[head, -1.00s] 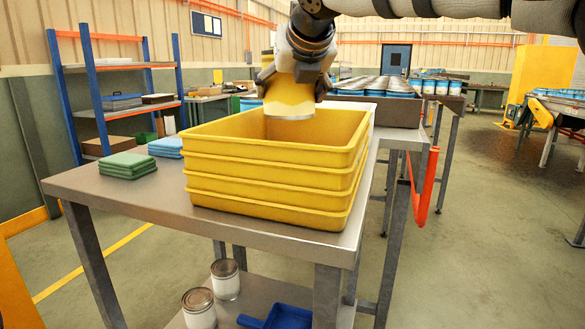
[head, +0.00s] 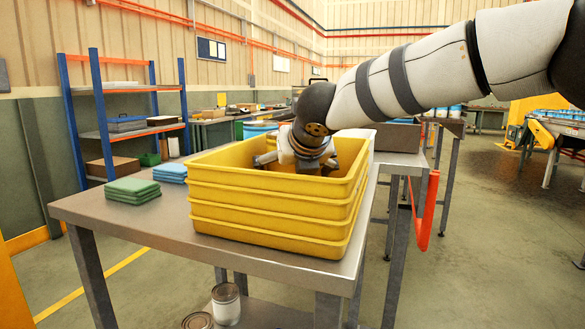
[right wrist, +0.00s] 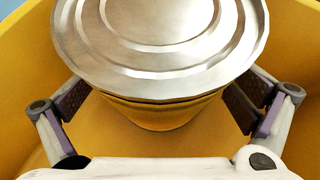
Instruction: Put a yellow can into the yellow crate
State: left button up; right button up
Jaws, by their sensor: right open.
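The yellow crate (head: 275,205) stands on the metal table, the top of a stack of yellow crates. My right gripper (head: 292,168) reaches down into it from above; its lower part is hidden behind the front wall. In the right wrist view the yellow can (right wrist: 160,112), with its silver lid (right wrist: 160,40), is inside the crate. The fingers of my right gripper (right wrist: 160,105) are spread on both sides of the can, with gaps between pads and can. The can is hidden in the head view. My left gripper is not in view.
Green cloths (head: 132,190) and blue cloths (head: 172,173) lie left of the crates on the table (head: 120,213). Cans (head: 226,303) stand on the lower shelf. A blue shelf rack (head: 125,110) stands behind at left.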

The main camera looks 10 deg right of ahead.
jog(key=shift+r, duration=0.1)
jog(key=v, duration=1.2)
